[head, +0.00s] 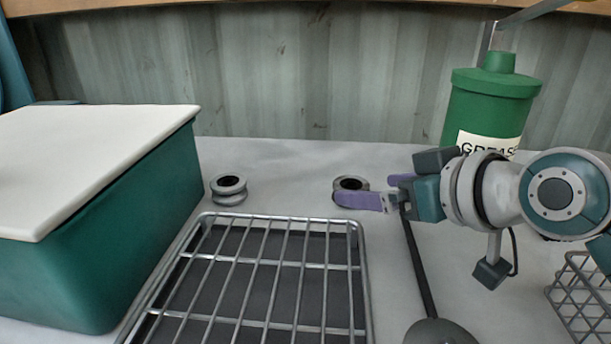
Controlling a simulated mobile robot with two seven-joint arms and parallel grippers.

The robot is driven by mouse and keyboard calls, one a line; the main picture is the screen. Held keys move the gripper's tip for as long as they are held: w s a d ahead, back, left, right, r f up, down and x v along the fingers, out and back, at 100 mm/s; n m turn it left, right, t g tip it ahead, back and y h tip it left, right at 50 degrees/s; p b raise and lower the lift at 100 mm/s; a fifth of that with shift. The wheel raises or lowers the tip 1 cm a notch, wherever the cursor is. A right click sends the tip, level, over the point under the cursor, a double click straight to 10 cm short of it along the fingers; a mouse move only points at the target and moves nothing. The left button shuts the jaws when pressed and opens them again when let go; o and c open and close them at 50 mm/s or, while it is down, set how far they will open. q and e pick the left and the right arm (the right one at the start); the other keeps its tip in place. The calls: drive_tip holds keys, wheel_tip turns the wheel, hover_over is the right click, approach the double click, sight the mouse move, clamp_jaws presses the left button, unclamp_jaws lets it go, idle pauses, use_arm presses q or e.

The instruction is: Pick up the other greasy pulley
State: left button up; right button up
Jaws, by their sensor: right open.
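Two grey metal pulleys stand on the pale worktop behind the wire rack. The left pulley (229,189) is in full view, between the green bin and the rack, with nothing touching it. The right pulley (350,183) is partly hidden behind a purple finger of my right gripper (366,191). That gripper comes in from the right with its fingers pointing left, open. One finger overlaps the front of the right pulley; I cannot tell whether it touches. Any grease on the pulleys is too small to make out. My left gripper is not in view.
A wire rack over a dark tray (362,290) fills the front middle. A green bin with a white lid (90,150) stands left. A green grease canister (490,105) is at the back right. A dark long-handled tool (440,331) and a wire basket (585,295) lie right.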

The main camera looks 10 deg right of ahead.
sight(356, 186)
drive_tip(key=b+x, duration=0.2)
drive_tip(key=x, duration=0.4)
drive_tip(key=shift+a+r, duration=0.1)
drive_tip(key=shift+r, duration=0.1)
drive_tip(key=c, duration=1.5)
